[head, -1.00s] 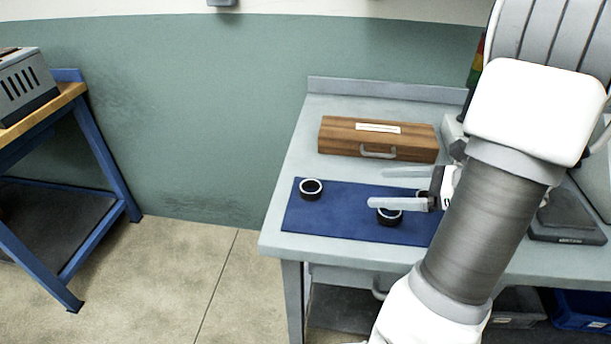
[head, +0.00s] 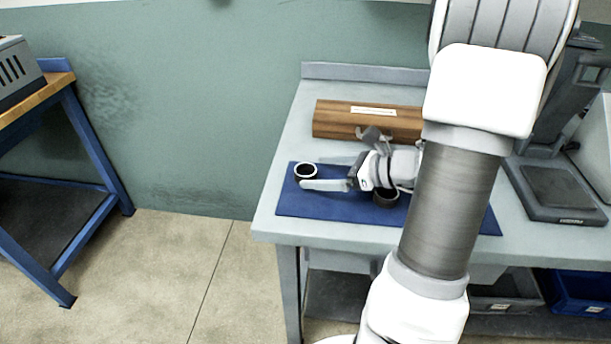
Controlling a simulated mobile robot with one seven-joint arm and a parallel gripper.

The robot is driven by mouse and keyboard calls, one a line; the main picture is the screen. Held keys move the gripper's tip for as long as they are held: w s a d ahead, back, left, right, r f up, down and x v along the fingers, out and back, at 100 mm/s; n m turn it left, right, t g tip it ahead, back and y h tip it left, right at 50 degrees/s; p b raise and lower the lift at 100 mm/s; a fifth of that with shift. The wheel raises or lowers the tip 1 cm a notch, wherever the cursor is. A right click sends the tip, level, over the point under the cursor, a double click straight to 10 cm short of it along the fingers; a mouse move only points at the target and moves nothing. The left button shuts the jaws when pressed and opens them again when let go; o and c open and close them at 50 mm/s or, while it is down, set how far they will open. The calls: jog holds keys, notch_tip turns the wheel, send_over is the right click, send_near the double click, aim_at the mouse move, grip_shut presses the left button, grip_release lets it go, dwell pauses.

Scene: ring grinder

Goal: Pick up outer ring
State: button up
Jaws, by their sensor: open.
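A ring (head: 306,171) with a pale rim and dark inside lies at the left end of the blue mat (head: 300,205). A second dark ring (head: 385,198) lies further right on the mat, partly hidden by my gripper. I cannot tell by sight which is the outer ring. My gripper (head: 330,172) is open, its fingers pointing left above the mat. The near finger's tip shows just in front of the left ring. The far finger is hard to make out. I see no contact with either ring.
A wooden case (head: 365,120) stands behind the mat on the grey workbench (head: 300,135). A dark flat-based machine (head: 560,190) stands at the right. A blue-framed table (head: 90,150) is at the far left. The bench's left front corner is clear.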

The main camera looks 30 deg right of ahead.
jog(key=shift+x, duration=1.35)
jog(key=c, duration=1.6)
